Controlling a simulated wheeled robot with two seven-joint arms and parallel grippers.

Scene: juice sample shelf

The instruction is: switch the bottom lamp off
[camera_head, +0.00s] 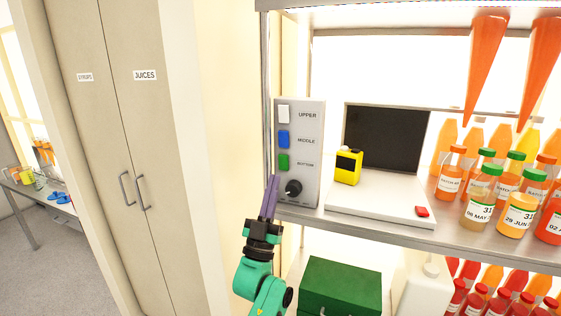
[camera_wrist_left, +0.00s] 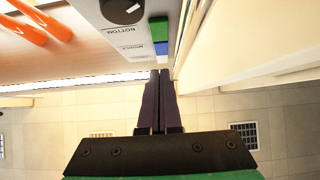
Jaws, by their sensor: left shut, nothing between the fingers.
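A grey control panel (camera_head: 309,118) stands at the left end of the shelf, with a white switch (camera_head: 284,114) labelled UPPER, a blue switch (camera_head: 283,139) labelled MIDDLE and a green switch (camera_head: 283,162) labelled BOTTOM. Below them is a black knob (camera_head: 293,188). My left gripper (camera_head: 271,184) is shut and empty, with its fingers pointing up just left of the panel's lower part. In the left wrist view the panel is upside down; the green switch (camera_wrist_left: 158,28) and blue switch (camera_wrist_left: 161,47) are ahead of the fingertips (camera_wrist_left: 160,73), apparently apart from them. My right gripper is out of view.
A white stand with a dark screen (camera_head: 384,137), a yellow device (camera_head: 347,166) and a red button (camera_head: 422,211) sits right of the panel. Juice bottles (camera_head: 481,190) crowd the shelf's right. A green box (camera_head: 338,287) is below. Tall cabinet doors (camera_head: 140,200) are at left.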

